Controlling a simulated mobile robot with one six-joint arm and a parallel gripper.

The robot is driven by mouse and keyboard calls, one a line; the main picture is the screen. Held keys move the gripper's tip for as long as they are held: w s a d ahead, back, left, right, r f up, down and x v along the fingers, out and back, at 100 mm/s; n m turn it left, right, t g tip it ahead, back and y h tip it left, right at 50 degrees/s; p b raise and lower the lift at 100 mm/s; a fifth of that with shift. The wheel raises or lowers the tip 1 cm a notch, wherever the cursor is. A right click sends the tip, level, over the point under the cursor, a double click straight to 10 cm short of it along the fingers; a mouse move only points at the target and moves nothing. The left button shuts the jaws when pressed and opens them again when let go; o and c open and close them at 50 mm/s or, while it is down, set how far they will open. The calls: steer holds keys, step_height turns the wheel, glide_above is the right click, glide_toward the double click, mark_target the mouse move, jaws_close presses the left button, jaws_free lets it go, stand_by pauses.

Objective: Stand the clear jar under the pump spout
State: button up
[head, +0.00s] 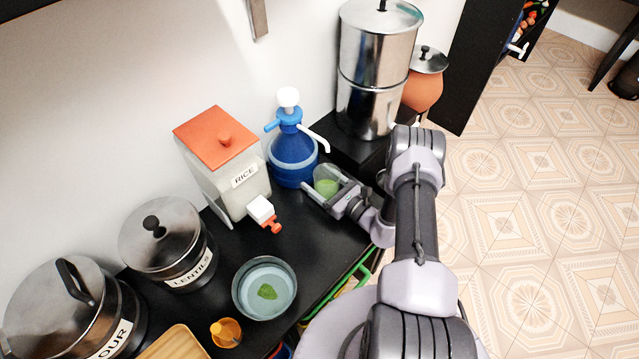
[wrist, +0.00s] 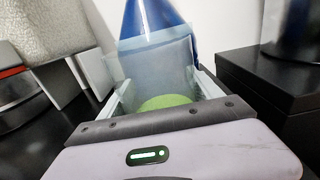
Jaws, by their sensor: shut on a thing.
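The clear jar (head: 327,183) is between the fingers of my gripper (head: 328,188), with something green inside or seen through it. In the wrist view the clear jar (wrist: 160,72) stands between the two fingers, with a green round patch low in it. My gripper is shut on the jar. The blue pump bottle (head: 292,155) stands just behind the jar, with a white top and a white spout (head: 318,142) pointing right and down toward the jar. I cannot tell whether the jar touches the counter. The blue bottle (wrist: 150,16) also shows behind the jar in the wrist view.
The rice dispenser (head: 222,165) stands left of the bottle. A steel cylinder (head: 378,70) stands on a black block (head: 345,150) at right. A bowl (head: 265,287), an orange cup (head: 226,332) and lidded pots (head: 168,240) stand at front left. Counter between bowl and gripper is clear.

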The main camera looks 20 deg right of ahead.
steer(key=shift+r, duration=0.1)
steer(key=shift+f, duration=0.2)
steer(key=o, duration=1.7)
steer(key=shift+r, duration=0.1)
steer(key=shift+s+d+r, duration=0.1)
steer(key=shift+s+r, duration=0.05)
steer(key=shift+r, duration=0.05)
steer(key=p+v, duration=0.2)
steer(key=v, duration=0.9)
steer(key=shift+s+d+f+p, duration=0.1)
steer(key=shift+s+p, duration=0.2)
steer(key=shift+p, duration=0.1)
